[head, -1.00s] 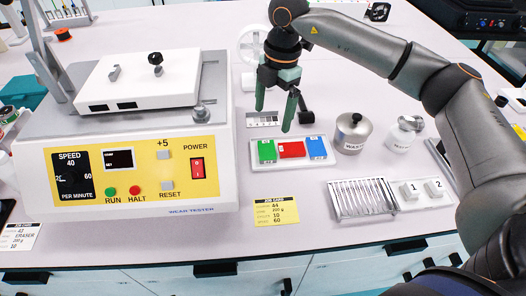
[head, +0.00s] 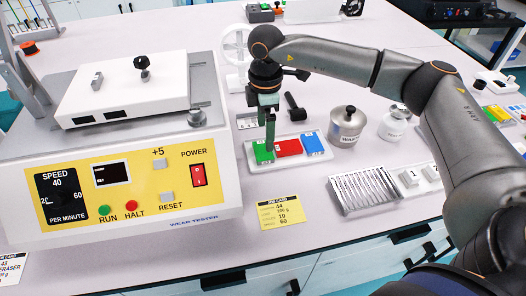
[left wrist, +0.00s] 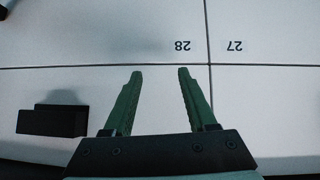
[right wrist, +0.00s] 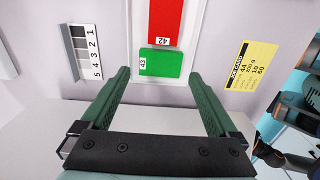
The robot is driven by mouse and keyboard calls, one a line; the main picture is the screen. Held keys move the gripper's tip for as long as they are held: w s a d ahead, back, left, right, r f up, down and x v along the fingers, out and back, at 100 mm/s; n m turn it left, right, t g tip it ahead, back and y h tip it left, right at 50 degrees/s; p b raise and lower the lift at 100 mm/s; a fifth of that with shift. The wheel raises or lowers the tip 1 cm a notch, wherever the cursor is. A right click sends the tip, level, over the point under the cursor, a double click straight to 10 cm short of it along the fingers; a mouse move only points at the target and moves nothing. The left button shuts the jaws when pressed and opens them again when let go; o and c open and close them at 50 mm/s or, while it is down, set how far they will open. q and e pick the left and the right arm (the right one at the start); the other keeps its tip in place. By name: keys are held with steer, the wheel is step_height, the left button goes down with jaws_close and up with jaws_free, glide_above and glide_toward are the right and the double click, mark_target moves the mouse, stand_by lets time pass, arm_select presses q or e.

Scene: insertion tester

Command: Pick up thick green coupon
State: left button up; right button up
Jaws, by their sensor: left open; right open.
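The green coupon (head: 261,153) lies at the left end of a white tray (head: 318,156), beside a red coupon (head: 289,147) and a blue coupon (head: 313,143). In the right wrist view the green coupon (right wrist: 172,64) bears a label reading 43. My right gripper (head: 269,147) is over the green coupon, fingers pointing down, partly hiding it. In the right wrist view my right gripper (right wrist: 158,74) is open, its fingertips on either side of the green coupon, with no contact visible. My left gripper (left wrist: 160,72) is open and empty above a tiled surface, outside the head view.
The wear tester (head: 110,185) stands close on the left. A black-handled tool (head: 293,106), a metal pot (head: 346,128) and a white jar (head: 394,124) stand behind and right. A ribbed rack (head: 364,190) and a yellow job card (head: 281,211) lie in front.

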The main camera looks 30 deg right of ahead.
mark_target(263, 152)
step_height(263, 152, down, 6)
steer(key=shift+r, duration=0.1)
steer(key=shift+s, duration=0.1)
steer(key=c, duration=1)
